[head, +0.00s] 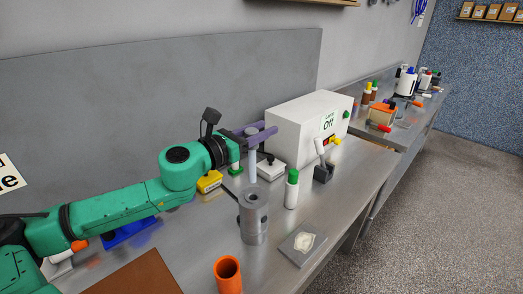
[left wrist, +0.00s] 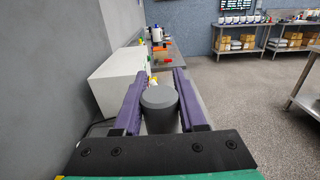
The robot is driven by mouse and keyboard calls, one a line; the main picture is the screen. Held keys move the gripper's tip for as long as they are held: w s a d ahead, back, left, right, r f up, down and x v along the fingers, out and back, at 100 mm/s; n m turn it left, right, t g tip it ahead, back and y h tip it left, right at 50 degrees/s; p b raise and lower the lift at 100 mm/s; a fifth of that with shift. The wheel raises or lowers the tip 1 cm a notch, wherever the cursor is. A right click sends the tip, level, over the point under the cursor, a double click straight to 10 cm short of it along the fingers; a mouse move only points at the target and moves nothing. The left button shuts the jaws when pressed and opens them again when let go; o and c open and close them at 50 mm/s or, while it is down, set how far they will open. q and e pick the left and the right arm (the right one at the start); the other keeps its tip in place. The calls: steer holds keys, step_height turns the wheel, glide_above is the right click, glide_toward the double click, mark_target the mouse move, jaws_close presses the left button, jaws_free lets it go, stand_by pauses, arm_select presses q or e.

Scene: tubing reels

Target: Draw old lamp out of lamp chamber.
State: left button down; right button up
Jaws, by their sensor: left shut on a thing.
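My left gripper (head: 262,132) reaches in from the left with its purple fingers shut on the old lamp (head: 252,166), a slim grey upright cylinder. The lamp hangs down from the fingers. Its lower end is close to the top of the lamp chamber (head: 253,222), a thick grey metal cylinder with holes in its side, standing on the bench. In the left wrist view the lamp's round grey top (left wrist: 159,97) sits between the fingers (left wrist: 160,112). The chamber is hidden there. My right gripper is out of view.
A white box (head: 300,128) with an "Off" sign stands behind. A green-capped white bottle (head: 291,190), a small grey plate (head: 302,244) with a pale pad, and an orange cup (head: 228,274) stand near the chamber. The bench's right front is bare.

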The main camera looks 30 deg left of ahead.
arm_select(q)
step_height(320, 180, up, 4)
steer(key=shift+f+p, duration=0.1)
steer(key=shift+p, duration=0.55)
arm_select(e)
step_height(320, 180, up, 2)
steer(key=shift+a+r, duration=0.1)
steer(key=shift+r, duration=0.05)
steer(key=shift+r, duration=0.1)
arm_select(q)
steer(key=shift+f, duration=0.15)
